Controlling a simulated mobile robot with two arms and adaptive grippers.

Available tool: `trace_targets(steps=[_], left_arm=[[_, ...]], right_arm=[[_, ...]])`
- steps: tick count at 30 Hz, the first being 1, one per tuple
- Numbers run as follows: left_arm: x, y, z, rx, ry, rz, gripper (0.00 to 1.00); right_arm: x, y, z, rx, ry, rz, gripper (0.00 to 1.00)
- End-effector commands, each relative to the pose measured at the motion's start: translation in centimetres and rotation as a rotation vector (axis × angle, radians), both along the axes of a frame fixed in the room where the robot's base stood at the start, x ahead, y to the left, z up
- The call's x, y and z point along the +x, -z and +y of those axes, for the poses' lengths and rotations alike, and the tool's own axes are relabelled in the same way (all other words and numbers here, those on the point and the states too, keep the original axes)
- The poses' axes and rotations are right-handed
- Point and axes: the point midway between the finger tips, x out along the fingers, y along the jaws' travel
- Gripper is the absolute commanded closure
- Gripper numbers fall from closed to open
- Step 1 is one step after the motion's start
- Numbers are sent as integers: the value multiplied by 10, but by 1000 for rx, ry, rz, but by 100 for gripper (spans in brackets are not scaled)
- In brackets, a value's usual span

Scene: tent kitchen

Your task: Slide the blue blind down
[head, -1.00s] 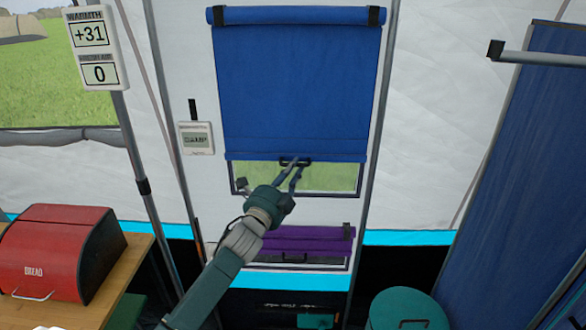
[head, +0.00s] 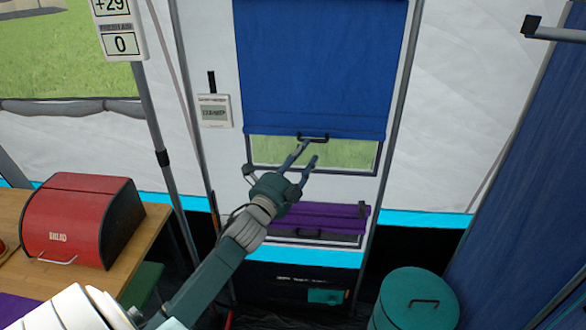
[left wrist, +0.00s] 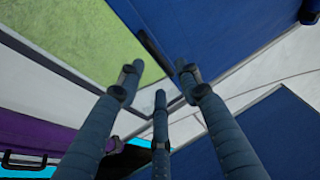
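The blue blind (head: 315,70) covers most of the window in the head view, its top cut off by the picture edge. A strip of grassy window shows below its lower edge. A dark handle (head: 313,137) sits at the middle of that edge; a dark bar, probably this handle, shows just past the fingertips in the left wrist view (left wrist: 153,48). My left gripper (head: 309,153) is just below the handle. Its fingers are spread and empty, also in the left wrist view (left wrist: 158,80). I cannot tell whether a fingertip touches the handle. My right gripper is not in view.
A rolled purple blind (head: 320,216) lies below the window. A red bread box (head: 80,222) stands on a wooden counter at left. A display (head: 214,111) hangs left of the blind. A green bin (head: 415,300) and a blue curtain (head: 530,200) are at right.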

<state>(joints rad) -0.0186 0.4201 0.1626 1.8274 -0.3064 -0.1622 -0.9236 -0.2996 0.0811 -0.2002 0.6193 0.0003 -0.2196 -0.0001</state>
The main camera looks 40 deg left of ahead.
Motion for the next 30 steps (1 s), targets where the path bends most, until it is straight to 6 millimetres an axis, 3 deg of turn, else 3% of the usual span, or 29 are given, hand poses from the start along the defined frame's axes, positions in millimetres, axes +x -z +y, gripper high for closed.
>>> trace_targets(steps=[6,12,22,24,26,30], left_arm=[[-45,8,-7,-1,0,2,65],[-67,11,-10,-1,-1,1,65],[-71,11,-10,0,0,0,65],[-70,10,-10,-2,-5,0,68],[-67,4,-9,-11,-28,6,68],[-52,-18,-7,-68,-176,77,68]], right_arm=[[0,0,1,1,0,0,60],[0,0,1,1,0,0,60],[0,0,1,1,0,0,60],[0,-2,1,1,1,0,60],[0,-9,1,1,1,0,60],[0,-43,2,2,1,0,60]])
